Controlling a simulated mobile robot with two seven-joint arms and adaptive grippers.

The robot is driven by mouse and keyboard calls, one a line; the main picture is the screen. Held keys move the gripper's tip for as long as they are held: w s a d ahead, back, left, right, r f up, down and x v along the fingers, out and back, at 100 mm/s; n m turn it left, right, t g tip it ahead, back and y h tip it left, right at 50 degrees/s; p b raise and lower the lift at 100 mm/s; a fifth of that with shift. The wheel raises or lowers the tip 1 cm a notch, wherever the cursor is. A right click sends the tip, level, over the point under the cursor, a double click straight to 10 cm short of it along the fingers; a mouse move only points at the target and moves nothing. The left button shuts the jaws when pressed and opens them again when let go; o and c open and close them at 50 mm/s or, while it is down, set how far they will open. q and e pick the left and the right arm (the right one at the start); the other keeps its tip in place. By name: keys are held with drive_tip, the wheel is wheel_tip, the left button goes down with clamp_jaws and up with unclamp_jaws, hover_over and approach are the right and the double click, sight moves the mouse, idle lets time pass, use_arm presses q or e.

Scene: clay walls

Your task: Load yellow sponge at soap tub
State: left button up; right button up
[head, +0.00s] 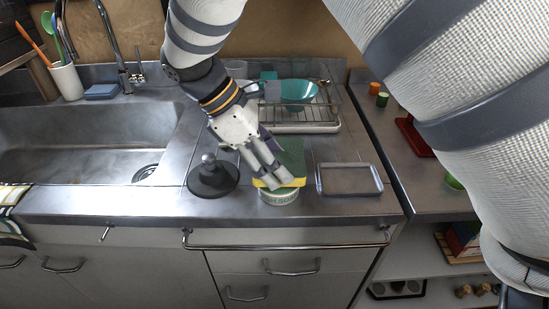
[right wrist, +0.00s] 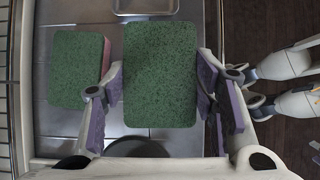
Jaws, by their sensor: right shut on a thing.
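My right gripper (head: 262,172) is shut on the yellow sponge (head: 282,183), with a finger on each side. In the right wrist view the same sponge (right wrist: 160,74) shows its green scouring face between the purple finger pads of the right gripper (right wrist: 160,95). The pale soap tub (head: 279,197) stands near the counter's front edge, directly below the sponge in the head view. I cannot tell whether the sponge touches its rim. The tub is hidden in the right wrist view. My left gripper does not show in the head view.
Another green-faced sponge (head: 290,153) with a pinkish edge (right wrist: 106,58) lies just behind. A black disc with a knob (head: 212,178) stands left, an empty metal tray (head: 349,194) right. A dish rack (head: 300,127) stands behind, and the sink (head: 80,140) is at left.

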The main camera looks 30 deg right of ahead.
drive_tip(key=shift+f, duration=0.55)
idle(0.4)
drive_tip(key=shift+f, duration=0.1)
idle(1.1)
